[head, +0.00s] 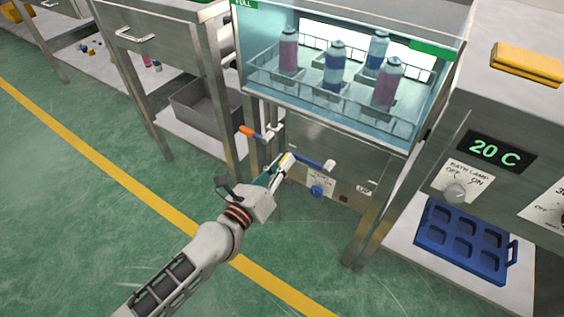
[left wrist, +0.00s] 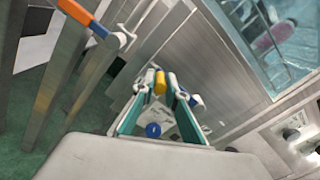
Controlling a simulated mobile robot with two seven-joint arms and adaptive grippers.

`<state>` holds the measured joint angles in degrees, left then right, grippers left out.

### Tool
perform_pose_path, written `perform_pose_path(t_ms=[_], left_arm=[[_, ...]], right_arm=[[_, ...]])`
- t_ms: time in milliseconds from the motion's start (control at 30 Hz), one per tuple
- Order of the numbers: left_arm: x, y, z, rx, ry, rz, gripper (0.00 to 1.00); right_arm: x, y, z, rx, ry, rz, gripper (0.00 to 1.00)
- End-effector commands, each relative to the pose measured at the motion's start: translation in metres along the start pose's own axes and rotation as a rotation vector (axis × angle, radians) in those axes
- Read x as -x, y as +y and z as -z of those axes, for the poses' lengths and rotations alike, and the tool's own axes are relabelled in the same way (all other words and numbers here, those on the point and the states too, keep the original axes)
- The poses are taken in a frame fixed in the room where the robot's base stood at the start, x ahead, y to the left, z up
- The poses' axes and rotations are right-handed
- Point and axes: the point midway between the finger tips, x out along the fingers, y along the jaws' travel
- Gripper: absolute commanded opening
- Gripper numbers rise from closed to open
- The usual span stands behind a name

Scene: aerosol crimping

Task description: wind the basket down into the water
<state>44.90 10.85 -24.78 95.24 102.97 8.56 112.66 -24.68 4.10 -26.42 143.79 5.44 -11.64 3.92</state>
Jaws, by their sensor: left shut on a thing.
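The glass-fronted tank (head: 375,121) holds a wire basket (head: 265,76) with several pink and blue aerosol cans (head: 335,68). Whether the basket is in the water is unclear through the tinted glass. My left gripper (head: 287,160) is in front of the metal panel below the tank. It is shut on a yellow grip, which shows between the fingertips in the left wrist view (left wrist: 160,82). The crank behind this grip is mostly hidden. A blue lever (head: 312,161) with a white end is just to its right. My right gripper is not in view.
An orange-handled lever (head: 247,131) sticks out left of my gripper. A blue knob (head: 317,190) is on the panel below. On the right are a "20 C" display (head: 483,149), a bath lamp switch (head: 456,193) and a blue tray (head: 462,243). The green floor in front is clear.

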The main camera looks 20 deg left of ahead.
Motion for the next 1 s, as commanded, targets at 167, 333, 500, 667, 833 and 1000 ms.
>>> perform_pose_path(t_ms=[167, 333, 500, 667, 833, 1000], left_arm=[[0.002, 0.003, 0.005, 0.002, 0.007, -0.005, 0.18], [0.001, 0.002, 0.004, 0.002, 0.006, -0.003, 0.29], [0.001, 0.001, 0.003, 0.002, 0.004, -0.002, 0.29], [0.009, 0.001, 0.004, 0.002, 0.005, -0.002, 0.29], [0.035, 0.001, 0.004, 0.004, 0.006, -0.003, 0.29], [0.06, 0.001, 0.004, 0.004, 0.006, -0.003, 0.29]], right_arm=[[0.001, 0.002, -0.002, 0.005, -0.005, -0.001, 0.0], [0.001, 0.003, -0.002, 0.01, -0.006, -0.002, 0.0], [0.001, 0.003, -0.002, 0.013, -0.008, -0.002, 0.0], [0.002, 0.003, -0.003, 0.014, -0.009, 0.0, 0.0], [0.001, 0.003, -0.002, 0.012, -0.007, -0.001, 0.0], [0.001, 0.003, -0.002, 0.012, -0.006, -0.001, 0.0]])
